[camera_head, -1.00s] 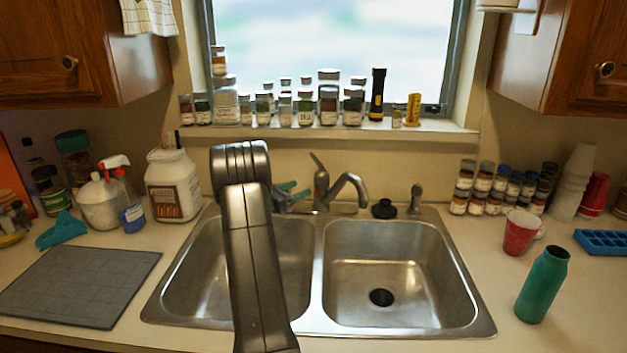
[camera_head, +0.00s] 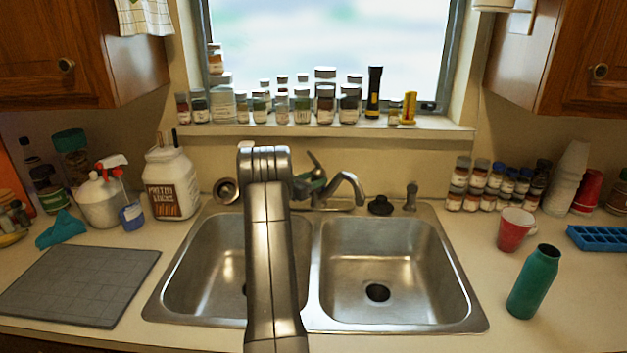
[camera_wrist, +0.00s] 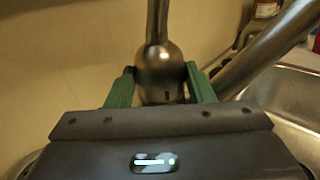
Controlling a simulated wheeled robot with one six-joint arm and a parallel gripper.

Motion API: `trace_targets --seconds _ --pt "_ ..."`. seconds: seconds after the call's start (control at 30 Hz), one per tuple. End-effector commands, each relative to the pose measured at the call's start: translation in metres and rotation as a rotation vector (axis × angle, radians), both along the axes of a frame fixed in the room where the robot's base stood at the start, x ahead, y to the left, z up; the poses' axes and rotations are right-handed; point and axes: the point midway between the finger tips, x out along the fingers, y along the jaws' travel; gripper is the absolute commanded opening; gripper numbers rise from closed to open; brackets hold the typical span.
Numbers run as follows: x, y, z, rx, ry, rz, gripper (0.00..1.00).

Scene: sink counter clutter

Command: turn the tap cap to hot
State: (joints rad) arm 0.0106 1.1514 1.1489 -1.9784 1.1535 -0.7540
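The metal tap (camera_head: 347,186) stands behind the double sink, its spout curving right. Its rounded cap (camera_wrist: 160,75) with a lever rising from it fills the middle of the wrist view; the lever (camera_head: 314,160) leans up and left in the head view. My gripper (camera_wrist: 160,68) has green fingers, one on each side of the cap. The fingers look open around the cap; I cannot tell whether either touches it. In the head view my arm hides part of the tap's left side and most of my gripper (camera_head: 310,185).
The steel sink (camera_head: 400,230) has two basins. A black stopper (camera_head: 380,205) and a sprayer (camera_head: 411,197) stand right of the tap. Jars (camera_head: 325,95) line the sill above. A red cup (camera_head: 515,230) and green bottle (camera_head: 533,281) stand on the right counter.

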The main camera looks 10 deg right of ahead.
Motion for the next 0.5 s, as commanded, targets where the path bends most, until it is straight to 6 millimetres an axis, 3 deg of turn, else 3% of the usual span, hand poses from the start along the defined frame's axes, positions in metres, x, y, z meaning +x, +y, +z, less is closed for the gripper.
trace_targets --seconds 0.5 --pt "0.003 0.0018 0.0005 0.0 -0.004 -0.129 0.25"
